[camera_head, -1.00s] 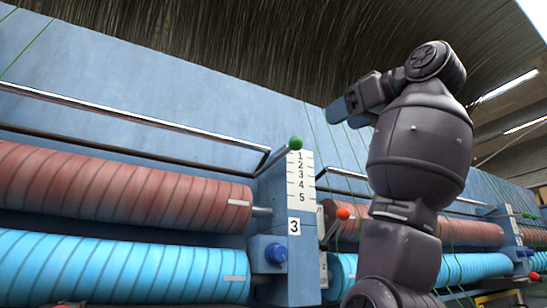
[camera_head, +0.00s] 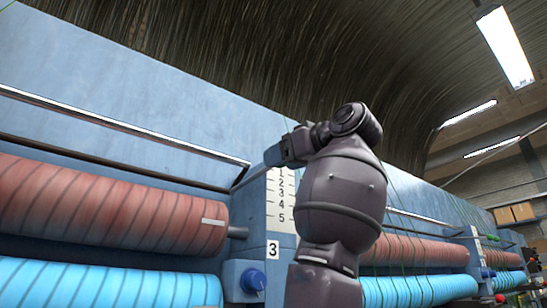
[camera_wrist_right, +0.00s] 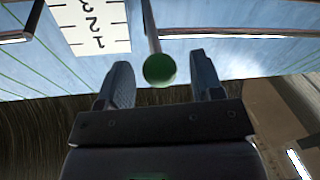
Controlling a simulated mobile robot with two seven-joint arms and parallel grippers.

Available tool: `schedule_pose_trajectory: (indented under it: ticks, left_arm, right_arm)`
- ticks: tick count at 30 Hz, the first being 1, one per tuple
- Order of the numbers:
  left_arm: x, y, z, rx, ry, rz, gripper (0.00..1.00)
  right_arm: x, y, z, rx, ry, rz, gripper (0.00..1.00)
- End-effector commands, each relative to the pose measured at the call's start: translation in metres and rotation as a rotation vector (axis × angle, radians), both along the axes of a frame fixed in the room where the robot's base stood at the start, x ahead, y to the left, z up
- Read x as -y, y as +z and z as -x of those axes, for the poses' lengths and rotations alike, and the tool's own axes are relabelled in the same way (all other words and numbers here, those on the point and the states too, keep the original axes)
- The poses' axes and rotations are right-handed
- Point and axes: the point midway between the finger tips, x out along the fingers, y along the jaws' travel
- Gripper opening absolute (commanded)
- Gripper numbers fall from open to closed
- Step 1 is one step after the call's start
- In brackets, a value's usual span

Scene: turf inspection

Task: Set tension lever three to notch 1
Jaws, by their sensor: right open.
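Station three's post carries a number plate "3" (camera_head: 272,249) and a white notch scale (camera_head: 281,205); the scale also shows upside down in the wrist view (camera_wrist_right: 92,25). The lever's green ball knob (camera_wrist_right: 160,71) is near the 1 end of the scale, on a thin metal rod. My right gripper (camera_wrist_right: 160,60) is open, one finger on each side of the knob, with gaps visible. In the head view my right gripper (camera_head: 275,155) is over the scale's top and hides the knob. My left gripper is not in view.
Red rolls (camera_head: 110,205) and blue rolls (camera_head: 100,285) lie left of the post, below a metal bar (camera_head: 120,125). A blue knob (camera_head: 253,281) sticks out low on the post. More rolls and posts continue at right behind my arm.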

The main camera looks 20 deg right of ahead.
Motion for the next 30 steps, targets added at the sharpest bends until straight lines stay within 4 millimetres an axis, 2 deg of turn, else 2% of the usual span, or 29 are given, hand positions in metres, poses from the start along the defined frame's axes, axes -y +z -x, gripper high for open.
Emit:
schedule_pose_trajectory:
  ticks: [3, 7, 19, 30]
  left_arm:
    - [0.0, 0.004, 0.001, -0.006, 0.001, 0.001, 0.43]
    - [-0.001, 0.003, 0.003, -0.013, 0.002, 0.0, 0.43]
    - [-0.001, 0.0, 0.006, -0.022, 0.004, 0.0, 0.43]
    - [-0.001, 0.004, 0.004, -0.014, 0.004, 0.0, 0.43]
  right_arm:
    - [-0.008, 0.001, -0.015, -0.003, 0.0, 0.001, 0.6]
    - [-0.013, 0.0, -0.023, -0.002, 0.001, 0.001, 0.6]
    - [-0.015, -0.001, -0.027, -0.001, -0.001, 0.0, 0.59]
    - [-0.015, 0.0, -0.027, 0.0, -0.001, 0.0, 0.02]
